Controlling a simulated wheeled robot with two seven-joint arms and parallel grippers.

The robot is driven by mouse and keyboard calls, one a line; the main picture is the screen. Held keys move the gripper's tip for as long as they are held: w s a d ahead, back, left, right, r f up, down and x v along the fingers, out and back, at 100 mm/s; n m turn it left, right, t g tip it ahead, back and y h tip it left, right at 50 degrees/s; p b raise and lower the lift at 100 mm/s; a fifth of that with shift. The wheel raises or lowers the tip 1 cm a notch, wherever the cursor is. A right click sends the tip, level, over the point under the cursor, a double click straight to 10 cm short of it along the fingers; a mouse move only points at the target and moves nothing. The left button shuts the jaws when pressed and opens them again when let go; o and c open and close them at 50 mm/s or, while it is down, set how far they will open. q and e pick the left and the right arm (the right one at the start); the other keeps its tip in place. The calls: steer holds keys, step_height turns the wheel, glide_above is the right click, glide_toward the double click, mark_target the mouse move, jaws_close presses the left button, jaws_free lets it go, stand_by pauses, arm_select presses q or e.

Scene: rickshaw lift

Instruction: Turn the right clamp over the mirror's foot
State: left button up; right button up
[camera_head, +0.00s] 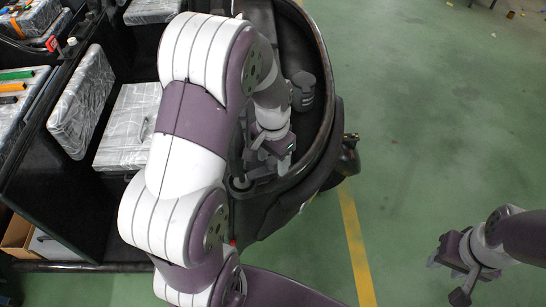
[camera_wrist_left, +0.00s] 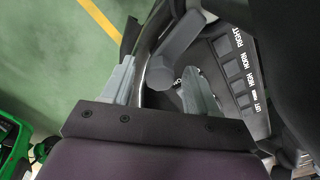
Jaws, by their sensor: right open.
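My left gripper (camera_head: 268,160) is inside the front of the rickshaw, near the dark curved rim. In the left wrist view its two grey fingers (camera_wrist_left: 160,88) are apart. A grey blocky part with a thick stem (camera_wrist_left: 172,62) shows beyond and between them; I cannot tell whether it touches a finger or whether it is a clamp. I cannot make out the mirror or its foot for certain in either view. My right gripper (camera_head: 452,268) is open and empty over the green floor at the lower right.
The rickshaw's dark rim (camera_head: 325,125) curves around my left gripper. A panel lettered RIGHT, HORN and HIGH (camera_wrist_left: 240,75) is close beside the fingers. Wrapped grey seats (camera_head: 128,125) are at the left.

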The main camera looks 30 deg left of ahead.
arm_select(q)
steer(key=shift+r, duration=0.1)
step_height(320, 180, up, 8)
steer(key=shift+f+b, duration=0.2)
steer(key=shift+b, duration=0.65)
step_height(320, 180, up, 5)
steer(key=p, duration=0.3)
steer(key=n+b, duration=0.1)
steer(key=b, duration=0.2)
glide_above(273, 160)
steer(key=s+d, duration=0.3)
steer(key=s, duration=0.1)
step_height(273, 160, down, 8)
steer(key=s+d+f+n+t+b, duration=0.1)
steer(key=s+d+f+b, duration=0.1)
steer(key=s+f, duration=0.2)
steer(key=shift+s+d+f+n, duration=0.25)
steer(key=shift+s+d+n, duration=0.1)
steer(key=shift+s, duration=0.2)
